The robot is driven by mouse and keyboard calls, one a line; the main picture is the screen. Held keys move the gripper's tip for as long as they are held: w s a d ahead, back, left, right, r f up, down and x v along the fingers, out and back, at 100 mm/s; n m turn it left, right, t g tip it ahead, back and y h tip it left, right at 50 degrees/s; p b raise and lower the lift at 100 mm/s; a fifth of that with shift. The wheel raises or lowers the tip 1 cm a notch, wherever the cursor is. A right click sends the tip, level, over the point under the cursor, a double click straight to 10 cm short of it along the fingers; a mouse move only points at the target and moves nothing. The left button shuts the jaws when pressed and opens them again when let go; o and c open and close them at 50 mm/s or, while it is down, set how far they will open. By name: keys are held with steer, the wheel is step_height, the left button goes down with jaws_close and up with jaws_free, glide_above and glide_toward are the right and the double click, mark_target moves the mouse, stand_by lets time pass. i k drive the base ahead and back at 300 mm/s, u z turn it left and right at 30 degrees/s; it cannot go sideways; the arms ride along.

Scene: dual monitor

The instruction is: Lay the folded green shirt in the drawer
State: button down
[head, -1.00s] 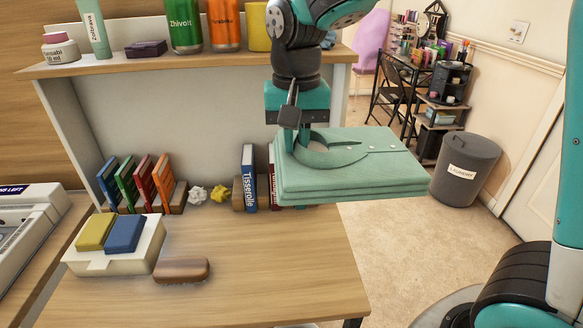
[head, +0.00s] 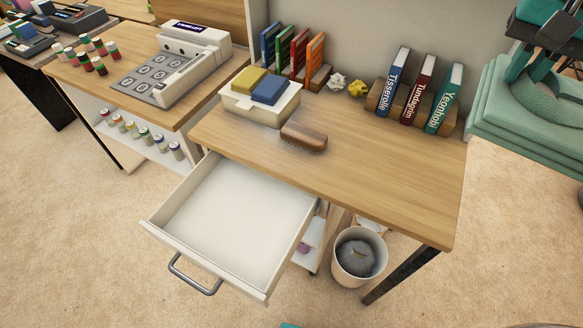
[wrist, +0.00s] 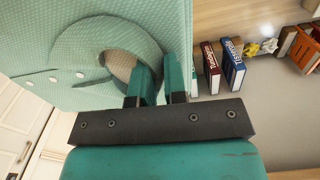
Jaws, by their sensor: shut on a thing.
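The folded green shirt (head: 520,118) hangs level at the right edge of the head view, partly cut off by the frame. My gripper (head: 540,62) is shut on it from above. In the wrist view, the fingers of my gripper (wrist: 160,85) close at the shirt's collar, and the shirt (wrist: 60,50) spreads out to the left with its buttons showing. The white drawer (head: 205,245) is pulled out under the desk, to the left of the shirt and apart from it. It looks empty, and its grey handle faces front.
The wooden desk (head: 400,185) holds books (head: 418,90), a brown brush (head: 304,136), crumpled paper balls and a white box (head: 265,110) with sponge-like blocks. A white bin (head: 360,262) stands right of the drawer. Carpet is free in front of the drawer.

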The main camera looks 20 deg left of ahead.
mark_target(234, 228)
steer(key=z, duration=0.15)
steer(key=k, duration=0.1)
steer(key=u, duration=2.05)
